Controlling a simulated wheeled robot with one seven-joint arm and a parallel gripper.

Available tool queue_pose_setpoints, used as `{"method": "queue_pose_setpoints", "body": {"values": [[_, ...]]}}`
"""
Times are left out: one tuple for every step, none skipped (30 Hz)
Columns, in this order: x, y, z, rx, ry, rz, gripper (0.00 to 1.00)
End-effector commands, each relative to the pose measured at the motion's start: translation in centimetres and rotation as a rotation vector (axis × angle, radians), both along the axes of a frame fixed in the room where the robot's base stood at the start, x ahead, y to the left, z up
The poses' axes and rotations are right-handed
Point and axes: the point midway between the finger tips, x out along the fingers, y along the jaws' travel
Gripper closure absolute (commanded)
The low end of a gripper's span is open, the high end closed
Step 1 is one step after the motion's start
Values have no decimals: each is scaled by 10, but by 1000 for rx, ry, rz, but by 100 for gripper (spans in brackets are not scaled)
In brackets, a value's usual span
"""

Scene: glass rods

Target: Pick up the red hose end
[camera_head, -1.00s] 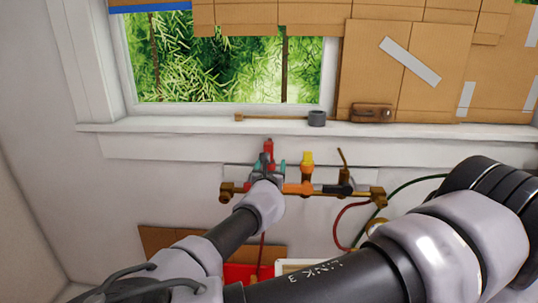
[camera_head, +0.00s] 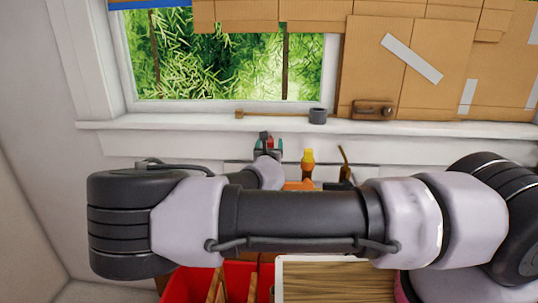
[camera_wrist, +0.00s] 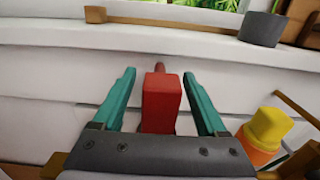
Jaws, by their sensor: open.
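A red blocky piece with a narrow tip (camera_wrist: 160,100), which looks like the red hose end, stands upright between my gripper's teal fingers in the wrist view. My gripper (camera_wrist: 160,92) is open, with a visible gap between each finger and the red piece. In the head view, the red piece shows as a small patch (camera_head: 270,143) between the fingertips of my gripper (camera_head: 268,145), just below the window sill. My arm hides its lower part and any hose below it.
A yellow-and-orange valve (camera_head: 307,160) stands close to the right of my gripper. A brown handle (camera_head: 345,158) is farther right. A red bin (camera_head: 190,282) and wooden board (camera_head: 340,282) are below.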

Motion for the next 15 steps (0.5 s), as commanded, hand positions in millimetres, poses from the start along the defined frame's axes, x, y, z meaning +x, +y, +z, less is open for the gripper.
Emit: {"method": "queue_pose_setpoints", "body": {"values": [[3,0,0,1,0,0,25],[4,0,0,1,0,0,25],[4,0,0,1,0,0,25],[4,0,0,0,0,0,25],[4,0,0,0,0,1,25],[4,0,0,0,0,1,25],[4,0,0,0,0,1,25],[4,0,0,0,0,0,25],[4,0,0,0,0,0,40],[4,0,0,0,0,0,52],[4,0,0,0,0,0,63],[4,0,0,0,0,0,79],[4,0,0,0,0,0,90],[4,0,0,0,0,0,100],[4,0,0,0,0,0,100]]}}
